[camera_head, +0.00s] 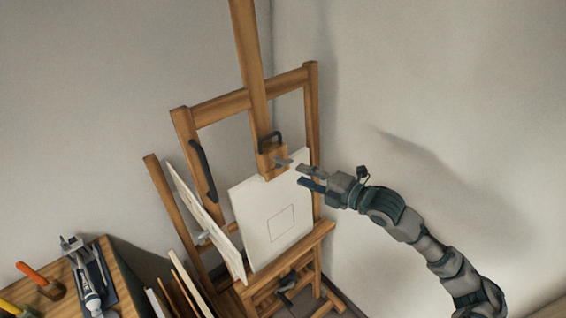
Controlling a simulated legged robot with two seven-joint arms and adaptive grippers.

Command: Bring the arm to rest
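My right arm comes in from the lower right. Its gripper (302,176) is raised beside the upper right corner of the white canvas sheet (255,221). Its two fingers are apart and point left toward the easel, with nothing seen between them. The sheet has a square outline drawn on it and stands on the ledge of the wooden easel (213,107). Whether a fingertip touches the sheet or the clamp block (271,160) above it, I cannot tell.
A second white panel (205,222) leans at the easel's left. Several thin boards (178,287) stand below it. A wooden table (125,292) at lower left holds a grey metal item (88,280) and an orange-handled tool (36,275). Bare wall lies right of the easel.

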